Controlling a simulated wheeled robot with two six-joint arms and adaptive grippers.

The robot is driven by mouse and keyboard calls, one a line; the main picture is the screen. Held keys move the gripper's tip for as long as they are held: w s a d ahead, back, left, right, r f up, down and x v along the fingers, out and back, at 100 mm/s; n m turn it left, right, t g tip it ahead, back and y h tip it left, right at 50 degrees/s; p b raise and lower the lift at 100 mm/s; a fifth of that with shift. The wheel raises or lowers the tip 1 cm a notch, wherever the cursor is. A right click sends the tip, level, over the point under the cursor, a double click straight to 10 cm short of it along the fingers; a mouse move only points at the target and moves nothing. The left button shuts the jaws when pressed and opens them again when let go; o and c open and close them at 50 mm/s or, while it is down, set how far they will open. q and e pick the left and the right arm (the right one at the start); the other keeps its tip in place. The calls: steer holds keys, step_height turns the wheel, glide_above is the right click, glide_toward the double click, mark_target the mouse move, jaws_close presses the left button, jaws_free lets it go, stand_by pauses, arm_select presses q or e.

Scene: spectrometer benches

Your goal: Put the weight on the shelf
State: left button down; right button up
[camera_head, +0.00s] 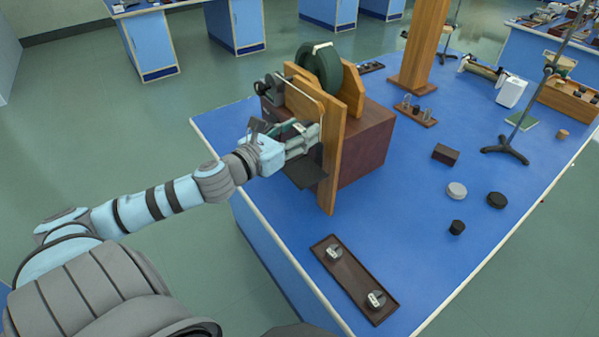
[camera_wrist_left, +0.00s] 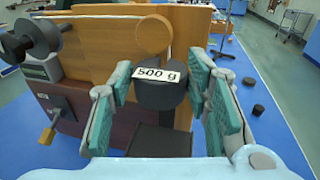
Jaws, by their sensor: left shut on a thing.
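The weight (camera_wrist_left: 160,95), a dark cylinder with a white "500 g" label, is held between the two teal-padded fingers of my left gripper (camera_wrist_left: 163,88) in the left wrist view. In the head view my left gripper (camera_head: 303,138) is at the front of the wooden apparatus, and its fingers mostly hide the weight. The shelf, a flat black plate (camera_head: 305,174), juts out from the apparatus just below the gripper. In the left wrist view the shelf (camera_wrist_left: 160,142) shows below the weight. The weight looks raised above it, with a gap. My right gripper is not in view.
The apparatus has a wooden upright board (camera_head: 335,150), a dark green wheel (camera_head: 320,68) and a dark red box (camera_head: 368,140). A brown tray (camera_head: 354,275) with two small labelled weights lies near the bench's front edge. Dark and grey discs (camera_head: 457,190) stand to the right.

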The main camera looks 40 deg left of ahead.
arm_select(q)
glide_above(299, 176)
steer(key=f, duration=0.3)
steer(key=f+b, duration=0.1)
steer(key=f, duration=0.2)
steer(key=shift+a+f, duration=0.2)
steer(key=shift+f, duration=0.1)
steer(key=shift+f+b, duration=0.35)
steer(key=shift+f, duration=1.65)
steer(key=shift+f, duration=0.1)
steer(key=c, duration=0.9)
jaws_free()
steer(key=shift+d, duration=0.1)
steer(key=shift+o, duration=0.2)
